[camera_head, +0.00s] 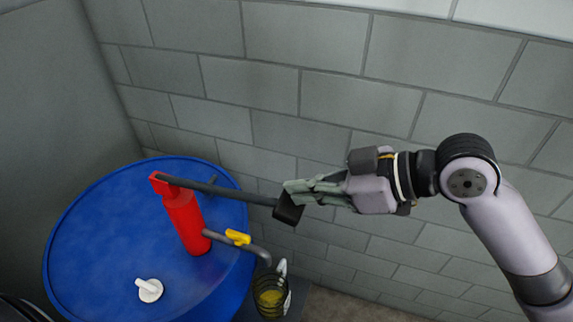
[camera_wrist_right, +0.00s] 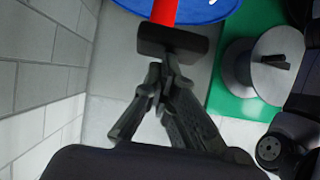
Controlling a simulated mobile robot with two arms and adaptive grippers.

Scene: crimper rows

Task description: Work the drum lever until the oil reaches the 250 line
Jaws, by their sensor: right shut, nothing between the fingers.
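A blue drum (camera_head: 95,240) carries a red pump (camera_head: 184,218). Its grey lever (camera_head: 225,189) runs right to a black grip (camera_head: 288,212). The spout has a yellow valve (camera_head: 238,237) and bends down over a clear jug (camera_head: 270,297) holding yellow oil; its scale lines are too small to read. My right gripper (camera_head: 290,190) is shut and empty, its fingertips at the black grip; I cannot tell whether they touch. The right wrist view shows my fingertips (camera_wrist_right: 166,68) just short of the grip (camera_wrist_right: 172,42). My left gripper is not in view.
A grey block wall (camera_head: 330,120) stands close behind the drum and lever. A white cap (camera_head: 149,290) sits on the drum top. The right wrist view shows a green surface (camera_wrist_right: 226,75) with a grey round object (camera_wrist_right: 278,82) on it.

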